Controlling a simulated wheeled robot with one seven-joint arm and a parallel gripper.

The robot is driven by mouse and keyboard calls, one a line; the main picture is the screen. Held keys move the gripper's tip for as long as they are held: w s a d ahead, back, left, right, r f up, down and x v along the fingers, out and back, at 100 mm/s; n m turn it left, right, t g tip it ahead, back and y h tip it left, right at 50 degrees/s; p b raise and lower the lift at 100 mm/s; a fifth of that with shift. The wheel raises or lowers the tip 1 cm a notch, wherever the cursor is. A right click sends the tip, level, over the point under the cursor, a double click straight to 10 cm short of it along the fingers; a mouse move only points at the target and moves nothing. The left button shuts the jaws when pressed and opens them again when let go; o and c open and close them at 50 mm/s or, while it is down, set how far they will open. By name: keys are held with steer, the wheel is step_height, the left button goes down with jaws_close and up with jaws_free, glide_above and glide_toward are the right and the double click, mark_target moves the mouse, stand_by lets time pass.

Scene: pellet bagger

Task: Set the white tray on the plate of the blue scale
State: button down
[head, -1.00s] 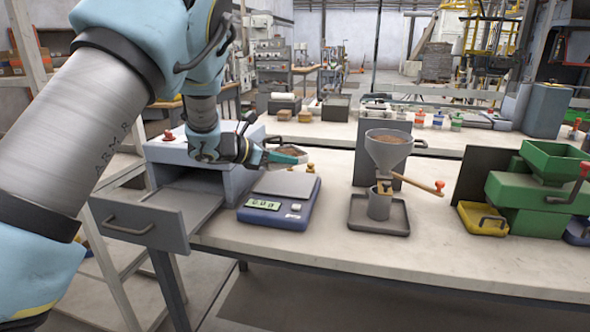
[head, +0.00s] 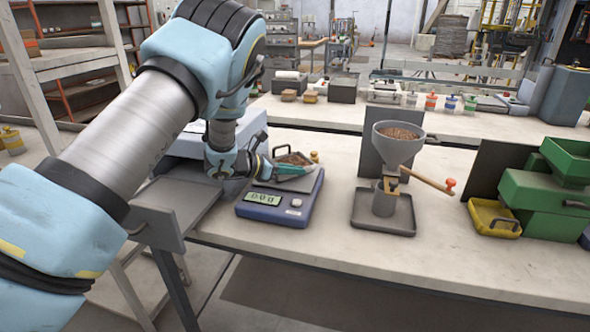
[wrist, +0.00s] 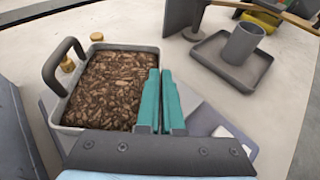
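In the head view my gripper (head: 290,171) holds the tray over the grey plate (head: 297,185) of the blue scale (head: 278,212). The tray looks roughly level and very close to the plate; I cannot tell whether it touches. The scale's display (head: 262,198) seems to read zero.
A hopper (head: 396,138) with a wooden lever stands over a grey cup and square tray (head: 384,222) to the right. A green machine (head: 545,195) with a yellow bin (head: 490,216) is farther right. A grey drawer (head: 158,228) stands out at the left.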

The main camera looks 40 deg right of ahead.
steer(key=shift+f, duration=0.5)
steer(key=shift+f, duration=0.15)
steer(key=c, duration=1.1)
jaws_free()
steer(key=b+v, duration=0.5)
steer(key=v, duration=0.7)
